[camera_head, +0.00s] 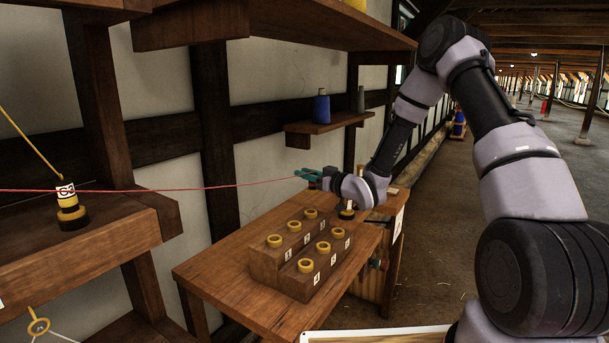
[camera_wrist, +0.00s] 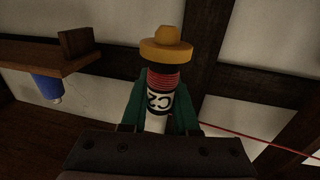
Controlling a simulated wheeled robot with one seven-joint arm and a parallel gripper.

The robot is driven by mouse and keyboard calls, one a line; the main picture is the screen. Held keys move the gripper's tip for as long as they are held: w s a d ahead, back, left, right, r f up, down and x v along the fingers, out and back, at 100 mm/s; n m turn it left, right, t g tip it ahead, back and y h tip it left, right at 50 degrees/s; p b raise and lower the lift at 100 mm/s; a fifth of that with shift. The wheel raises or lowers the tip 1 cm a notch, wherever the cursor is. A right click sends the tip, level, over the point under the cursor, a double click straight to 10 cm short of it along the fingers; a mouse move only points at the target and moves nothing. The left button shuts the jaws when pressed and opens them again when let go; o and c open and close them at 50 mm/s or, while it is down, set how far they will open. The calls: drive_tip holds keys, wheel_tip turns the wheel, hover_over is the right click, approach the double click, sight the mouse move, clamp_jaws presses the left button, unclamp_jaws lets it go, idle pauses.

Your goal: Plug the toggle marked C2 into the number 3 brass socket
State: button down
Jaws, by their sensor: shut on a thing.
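The toggle marked C2 (camera_wrist: 158,100) is held in my gripper (camera_wrist: 160,112) in the wrist view. It has a yellow flanged end, a red cord wound around it and a white label. In the head view my gripper (camera_head: 308,175) is above the far part of the bench; its green fingers are shut on the toggle, which is mostly hidden there. The stepped wooden block (camera_head: 266,269) carries two rows of brass sockets, all seemingly empty. The far socket of the back row (camera_head: 310,213) seems to be number 3, but the labels are too small to read surely. My gripper is apart from the block, beyond it.
A red cord (camera_head: 200,188) runs taut from my gripper to the left, past a labelled toggle (camera_head: 68,207) standing on the left shelf. A small wall shelf (camera_head: 330,122) holds a blue bottle (camera_head: 321,107). The near part of the bench (camera_head: 235,285) is clear.

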drive_tip(key=shift+s+a+f, duration=0.1)
drive_tip(key=shift+a+f, duration=0.05)
drive_tip(key=shift+f, duration=1.3)
drive_tip(key=shift+s+a+f, duration=0.1)
drive_tip(key=shift+a+f, duration=0.05)
drive_tip(key=shift+f, duration=1.3)
drive_tip(key=shift+f, duration=0.35)
drive_tip(key=shift+r, duration=0.15)
drive_tip(key=shift+r, duration=0.7)
drive_tip(key=shift+f, duration=0.55)
idle(0.8)
drive_tip(key=shift+r, duration=0.5)
